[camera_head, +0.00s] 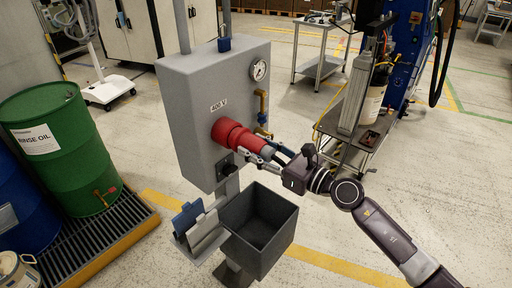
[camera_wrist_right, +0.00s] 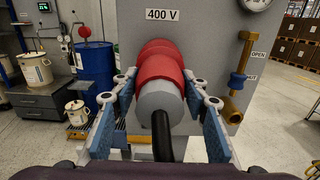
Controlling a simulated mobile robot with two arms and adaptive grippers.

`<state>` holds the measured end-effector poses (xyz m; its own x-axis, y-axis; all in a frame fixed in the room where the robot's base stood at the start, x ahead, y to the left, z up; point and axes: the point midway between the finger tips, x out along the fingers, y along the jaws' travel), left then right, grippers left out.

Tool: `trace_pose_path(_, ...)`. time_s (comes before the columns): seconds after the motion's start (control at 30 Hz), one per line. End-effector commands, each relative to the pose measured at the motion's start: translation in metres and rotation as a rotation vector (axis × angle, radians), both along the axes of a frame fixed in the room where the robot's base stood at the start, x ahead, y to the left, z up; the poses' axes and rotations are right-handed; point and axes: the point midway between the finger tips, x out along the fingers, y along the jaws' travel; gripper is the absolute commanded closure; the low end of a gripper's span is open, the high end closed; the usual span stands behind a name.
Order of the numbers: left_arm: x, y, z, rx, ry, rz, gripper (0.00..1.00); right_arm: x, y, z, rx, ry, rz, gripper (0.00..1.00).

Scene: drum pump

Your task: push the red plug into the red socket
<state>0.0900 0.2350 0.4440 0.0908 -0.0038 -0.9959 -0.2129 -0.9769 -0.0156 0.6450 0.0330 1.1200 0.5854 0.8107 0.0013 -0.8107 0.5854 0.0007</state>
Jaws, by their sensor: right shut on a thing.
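The red socket (camera_head: 222,130) sticks out from the front of the grey 400 V box. The red plug (camera_head: 247,141) is in line with it, its front end at the socket's mouth; no gap shows between them, and how deep it sits I cannot tell. My right gripper (camera_head: 268,153) is shut on the plug from behind. In the right wrist view the plug's grey body (camera_wrist_right: 160,102) lies between the blue finger pads, with a black cable (camera_wrist_right: 162,137) running back from it. The socket (camera_wrist_right: 160,48) is partly hidden behind the plug there. My left gripper is not in view.
The grey box (camera_head: 200,90) carries a gauge (camera_head: 259,69) and a brass valve (camera_head: 262,108) right of the socket. A dark open bin (camera_head: 262,222) stands below. A cart (camera_head: 350,145) is at the right, a green drum (camera_head: 62,145) at the left.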

Motion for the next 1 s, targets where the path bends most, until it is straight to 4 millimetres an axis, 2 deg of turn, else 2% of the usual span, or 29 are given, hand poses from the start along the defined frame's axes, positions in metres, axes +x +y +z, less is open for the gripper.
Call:
trace_pose_path(0.97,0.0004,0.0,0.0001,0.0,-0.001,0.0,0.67,0.0059,0.008,0.004,0.005,-0.005,-0.001,0.88)
trace_pose_path(1.0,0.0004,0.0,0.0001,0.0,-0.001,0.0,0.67,0.0059,0.008,0.0042,0.006,-0.005,-0.001,0.55)
